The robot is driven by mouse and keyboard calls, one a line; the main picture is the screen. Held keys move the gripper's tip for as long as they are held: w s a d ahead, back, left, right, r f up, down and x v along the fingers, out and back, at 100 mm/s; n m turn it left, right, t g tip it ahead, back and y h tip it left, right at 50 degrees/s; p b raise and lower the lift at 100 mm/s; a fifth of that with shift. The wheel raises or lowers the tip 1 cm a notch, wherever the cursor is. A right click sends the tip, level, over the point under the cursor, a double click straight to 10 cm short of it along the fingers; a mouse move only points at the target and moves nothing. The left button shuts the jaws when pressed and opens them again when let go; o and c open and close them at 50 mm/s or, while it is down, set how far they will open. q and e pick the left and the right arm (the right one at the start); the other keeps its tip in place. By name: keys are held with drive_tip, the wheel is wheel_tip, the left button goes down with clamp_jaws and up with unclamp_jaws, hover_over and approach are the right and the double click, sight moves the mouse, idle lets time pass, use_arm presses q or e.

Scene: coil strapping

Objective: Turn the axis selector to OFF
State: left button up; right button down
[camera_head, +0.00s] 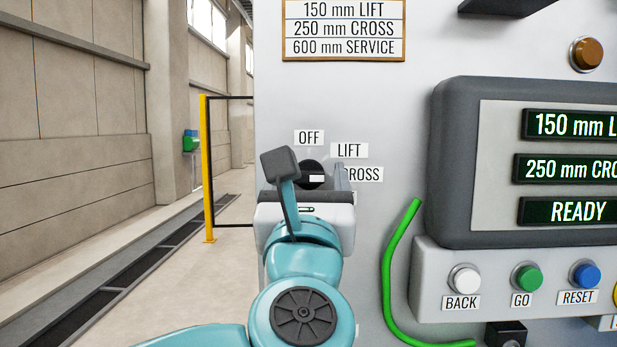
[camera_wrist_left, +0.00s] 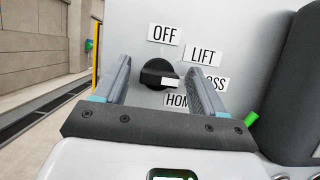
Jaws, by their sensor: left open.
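The axis selector (camera_head: 311,170) is a round black knob with a white mark, on the grey panel. In the left wrist view the knob (camera_wrist_left: 157,72) has its white mark on the right side, pointing about at the CROSS label (camera_wrist_left: 215,84). The OFF label (camera_head: 309,138) is above the knob, and LIFT (camera_head: 349,150) is at upper right. A HOME label (camera_wrist_left: 176,100) is partly hidden by my gripper. My left gripper (camera_wrist_left: 159,68) is open, its fingers on either side of the knob with visible gaps. My right gripper is out of view.
A dark-framed display (camera_head: 450,150) stands out from the panel at right, above BACK (camera_head: 464,279), GO (camera_head: 527,277) and RESET (camera_head: 585,275) buttons. A green cable (camera_head: 388,270) hangs nearby. Open floor and a yellow post (camera_head: 207,170) are at left.

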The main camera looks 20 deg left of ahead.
use_arm(q)
drive_tip(key=shift+w, duration=0.15)
drive_tip(key=c, duration=1.1)
drive_tip(key=shift+o, duration=0.2)
